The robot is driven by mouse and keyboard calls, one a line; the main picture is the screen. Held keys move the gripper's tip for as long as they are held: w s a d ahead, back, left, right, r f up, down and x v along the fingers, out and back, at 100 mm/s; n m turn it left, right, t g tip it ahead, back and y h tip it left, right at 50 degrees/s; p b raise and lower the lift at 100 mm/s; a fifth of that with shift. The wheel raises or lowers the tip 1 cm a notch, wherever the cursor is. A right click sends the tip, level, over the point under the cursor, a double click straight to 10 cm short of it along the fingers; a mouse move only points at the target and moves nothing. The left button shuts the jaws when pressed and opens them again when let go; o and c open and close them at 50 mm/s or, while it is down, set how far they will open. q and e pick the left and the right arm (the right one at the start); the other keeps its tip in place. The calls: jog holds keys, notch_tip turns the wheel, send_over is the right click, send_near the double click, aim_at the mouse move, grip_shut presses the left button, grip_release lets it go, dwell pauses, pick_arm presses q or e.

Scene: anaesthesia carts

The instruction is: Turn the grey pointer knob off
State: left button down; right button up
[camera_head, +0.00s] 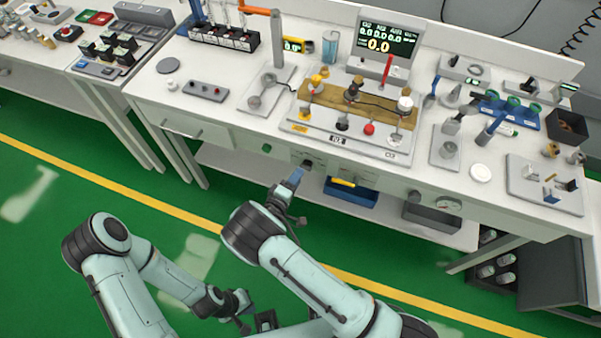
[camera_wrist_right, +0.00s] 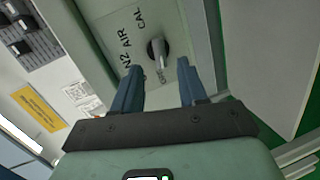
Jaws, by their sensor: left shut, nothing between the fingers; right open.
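The grey pointer knob (camera_wrist_right: 158,50) is on a light panel (camera_wrist_right: 120,15) in the right wrist view. The panel carries the labels N2, AIR and CAL beside the knob, and a small one below it that I cannot read. My right gripper (camera_wrist_right: 158,88) is open, with blue fingers either side of the knob's line and their tips short of it. In the head view my right gripper (camera_head: 293,178) is just in front of the bench's front panel (camera_head: 312,163). My left gripper (camera_head: 242,318) is shut and empty, low over the floor, away from the bench.
The bench top (camera_head: 225,110) carries a manifold on a wooden block (camera_head: 340,105), a monitor (camera_head: 386,40) and several loose fittings. A blue bin (camera_head: 350,193) sits on the lower shelf, below and right of my right gripper.

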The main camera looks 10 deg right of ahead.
jog(key=v, duration=0.9)
jog(key=shift+s+b, duration=0.15)
jog(key=shift+b, duration=0.2)
jog(key=s+d+f+m+g+y, duration=0.2)
jog(key=s+d+f+g+y, duration=0.1)
jog(key=d+f, duration=0.3)
jog(key=s+d+f+m+g+y, duration=0.2)
jog(key=s+d+f, duration=0.1)
jog(key=f, duration=0.5)
jog(key=s+a+f+m+g+y, duration=0.1)
jog(key=s+m+g+y, duration=0.6)
jog(key=s, duration=1.3)
jog(key=shift+s+f+m+g+y, duration=0.15)
jog(key=shift+f+m+g+y, duration=0.2)
jog(key=shift+m+y, duration=0.45)
